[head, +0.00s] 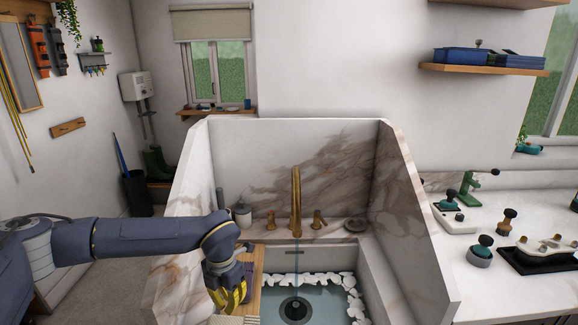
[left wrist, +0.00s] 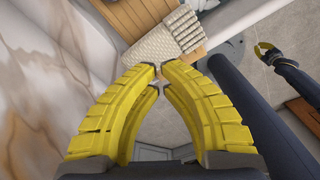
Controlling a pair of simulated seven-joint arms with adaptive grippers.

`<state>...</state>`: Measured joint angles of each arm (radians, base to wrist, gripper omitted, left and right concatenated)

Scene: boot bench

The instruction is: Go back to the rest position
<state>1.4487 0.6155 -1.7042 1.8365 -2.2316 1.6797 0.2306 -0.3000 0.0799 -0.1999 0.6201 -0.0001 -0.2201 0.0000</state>
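My left gripper (head: 232,296) has yellow fingers and hangs at the left side of the sink, in front of a wooden board (head: 257,268). In the left wrist view its fingertips (left wrist: 158,72) come together almost to touching, with nothing seen between them. My right gripper is out of the head view. It shows small at the right of the left wrist view (left wrist: 266,49), with yellow fingers, too small to judge its opening.
The marble sink surround (head: 420,240) rises beside and behind the basin. A brass tap (head: 296,205) stands at the back. A light ribbed brush or mat (left wrist: 183,28) lies near the left fingertips. The right counter (head: 460,285) holds several tools.

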